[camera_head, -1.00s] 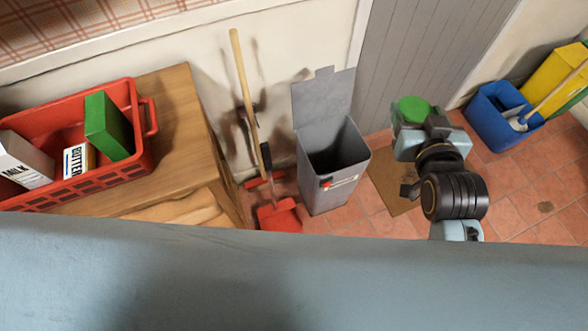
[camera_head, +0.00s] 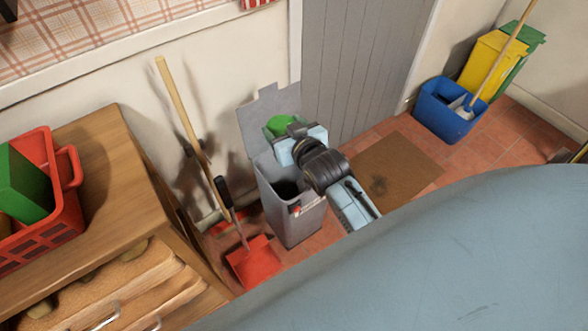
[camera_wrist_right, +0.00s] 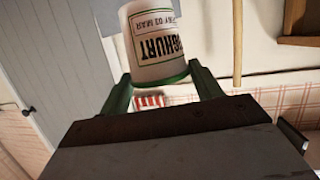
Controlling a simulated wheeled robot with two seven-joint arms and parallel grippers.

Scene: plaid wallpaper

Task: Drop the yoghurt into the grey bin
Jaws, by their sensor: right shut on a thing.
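The yoghurt is a white tub with a green end. In the head view its green end (camera_head: 280,124) shows in front of the bin's raised lid. In the right wrist view the tub (camera_wrist_right: 155,40) sits between green fingers. My right gripper (camera_head: 292,132) is shut on it. The grey bin (camera_head: 291,222) stands on the floor with its lid up. Its dark opening lies just below the gripper in the picture, partly hidden by my right arm. I cannot tell how high above the opening the tub is. My left gripper is not in view.
A red crate (camera_head: 50,233) with a green box (camera_head: 22,186) stands on a wooden cabinet (camera_head: 105,165) at left. A broom and red dustpan (camera_head: 255,262) are beside the bin. A brown mat (camera_head: 395,172) and blue bucket (camera_head: 444,118) lie to the right.

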